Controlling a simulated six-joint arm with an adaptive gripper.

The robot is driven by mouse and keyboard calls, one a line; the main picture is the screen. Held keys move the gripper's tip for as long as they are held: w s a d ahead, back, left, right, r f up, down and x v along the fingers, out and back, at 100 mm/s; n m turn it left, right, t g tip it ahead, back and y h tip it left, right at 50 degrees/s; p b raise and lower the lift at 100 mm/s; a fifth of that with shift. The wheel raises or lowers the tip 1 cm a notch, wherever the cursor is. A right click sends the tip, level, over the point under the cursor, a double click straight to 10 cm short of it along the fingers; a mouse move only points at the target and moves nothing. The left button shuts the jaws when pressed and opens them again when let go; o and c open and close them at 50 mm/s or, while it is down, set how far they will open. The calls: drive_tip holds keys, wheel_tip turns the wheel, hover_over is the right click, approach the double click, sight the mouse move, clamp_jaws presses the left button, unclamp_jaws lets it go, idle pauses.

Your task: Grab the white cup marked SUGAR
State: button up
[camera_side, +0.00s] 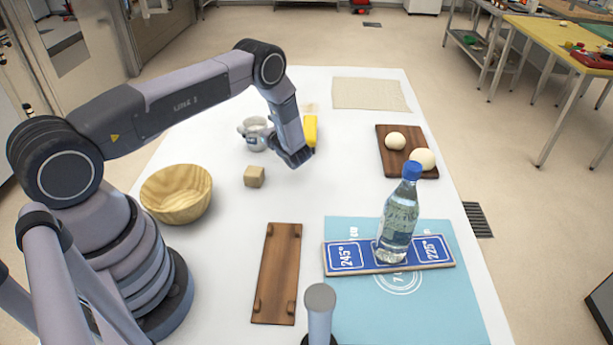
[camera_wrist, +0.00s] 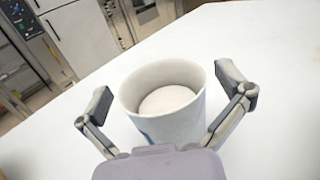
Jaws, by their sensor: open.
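A white cup (camera_wrist: 180,122) stands upright on the white table, with a rounded white fill inside and a bluish mark low on its side; no word can be read on it. My gripper (camera_wrist: 168,94) is open, with one finger on each side of the cup. I cannot tell whether the fingers touch it. In the side view the cup (camera_side: 256,140) is small, to the left of my wrist, and partly hidden by the gripper.
A yellow object (camera_side: 310,130) stands just right of my wrist. A wooden cube (camera_side: 254,177) and a wooden bowl (camera_side: 178,194) are nearer the base. A bottle (camera_side: 398,220) stands on a blue sign (camera_side: 345,257). A board (camera_side: 388,166) holds two pale balls.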

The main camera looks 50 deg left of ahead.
drive_tip(key=c, duration=1.1)
drive_tip(key=shift+r, duration=0.15)
